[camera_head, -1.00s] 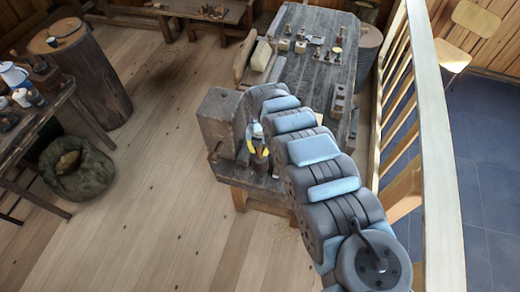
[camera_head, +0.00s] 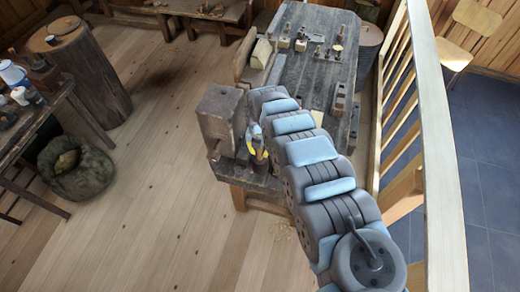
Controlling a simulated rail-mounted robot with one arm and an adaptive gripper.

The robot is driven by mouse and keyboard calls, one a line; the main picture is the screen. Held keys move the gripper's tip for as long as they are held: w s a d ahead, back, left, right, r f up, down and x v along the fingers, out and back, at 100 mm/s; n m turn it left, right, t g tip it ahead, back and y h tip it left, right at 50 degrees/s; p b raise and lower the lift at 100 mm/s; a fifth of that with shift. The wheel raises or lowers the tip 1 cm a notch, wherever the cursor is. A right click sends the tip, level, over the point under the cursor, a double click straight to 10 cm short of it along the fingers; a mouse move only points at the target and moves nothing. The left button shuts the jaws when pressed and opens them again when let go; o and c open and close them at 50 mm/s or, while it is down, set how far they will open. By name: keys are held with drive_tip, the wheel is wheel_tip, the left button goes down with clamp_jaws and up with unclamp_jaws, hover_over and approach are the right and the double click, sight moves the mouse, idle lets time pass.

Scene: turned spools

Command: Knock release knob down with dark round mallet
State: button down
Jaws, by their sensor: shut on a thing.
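My arm reaches away over the near end of a long grey wooden bench (camera_head: 303,82). My gripper (camera_head: 256,147), with yellow parts, is small and partly behind my arm, beside the bench's large wooden headstock block (camera_head: 218,116). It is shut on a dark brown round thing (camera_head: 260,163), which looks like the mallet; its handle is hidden. I cannot pick out the release knob in this view; it may be hidden by my arm or the block.
Several small wooden pieces stand on the far part of the bench (camera_head: 301,45). A pale railing (camera_head: 436,140) runs close along the right. A tool table (camera_head: 35,120), a stump (camera_head: 92,75) and a dark sack (camera_head: 76,167) are at the left. The floor between is clear.

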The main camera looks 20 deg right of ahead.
drive_tip(key=shift+r+p, duration=1.4)
drive_tip(key=shift+r, duration=0.2)
drive_tip(key=shift+r+p, duration=2.45)
drive_tip(key=shift+r, duration=0.6)
